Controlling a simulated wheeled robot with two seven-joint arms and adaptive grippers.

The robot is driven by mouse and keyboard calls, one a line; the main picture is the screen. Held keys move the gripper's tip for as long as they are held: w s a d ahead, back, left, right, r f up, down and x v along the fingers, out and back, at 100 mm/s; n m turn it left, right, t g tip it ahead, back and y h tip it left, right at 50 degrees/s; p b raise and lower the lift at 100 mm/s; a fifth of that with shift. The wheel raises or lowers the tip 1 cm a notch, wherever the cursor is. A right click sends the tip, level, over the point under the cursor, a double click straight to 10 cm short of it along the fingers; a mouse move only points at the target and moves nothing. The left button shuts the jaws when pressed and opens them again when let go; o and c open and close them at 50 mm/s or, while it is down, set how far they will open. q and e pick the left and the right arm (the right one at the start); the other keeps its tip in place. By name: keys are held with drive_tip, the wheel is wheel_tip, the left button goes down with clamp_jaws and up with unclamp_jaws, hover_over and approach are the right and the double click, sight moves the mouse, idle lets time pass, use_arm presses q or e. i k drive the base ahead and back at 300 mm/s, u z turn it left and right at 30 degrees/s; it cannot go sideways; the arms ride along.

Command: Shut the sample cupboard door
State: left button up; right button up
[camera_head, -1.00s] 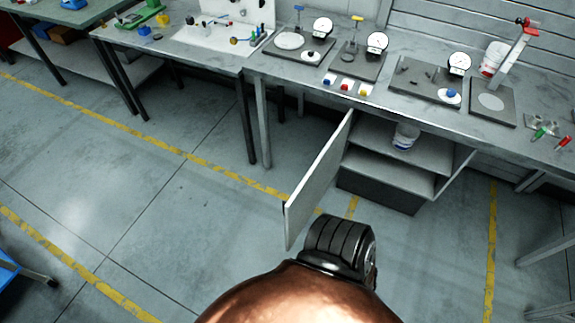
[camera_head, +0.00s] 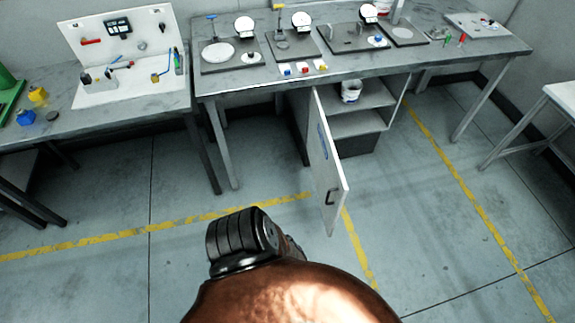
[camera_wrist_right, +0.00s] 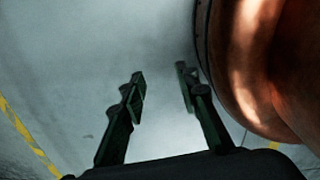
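The sample cupboard (camera_head: 360,124) stands under the long workbench in the head view. Its white door (camera_head: 326,165) is hinged at the left side and stands wide open, swung out toward me. The door's outer face shows a blue label and a dark handle (camera_head: 331,197). A white tub (camera_head: 351,92) stands on the upper shelf inside. My right gripper (camera_wrist_right: 163,85) shows in the right wrist view, with its two fingers apart and nothing between them, above the grey floor. My left gripper is not in view.
The long workbench (camera_head: 430,62) carries several gauges and plates. A second bench with a white tool board (camera_head: 125,45) stands at the left. A white table (camera_head: 560,100) is at the right. The floor in front of the cupboard is clear, with yellow lines.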

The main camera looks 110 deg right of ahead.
sight(329, 182)
drive_tip(key=i, duration=0.45)
drive_tip(key=z, duration=2.7)
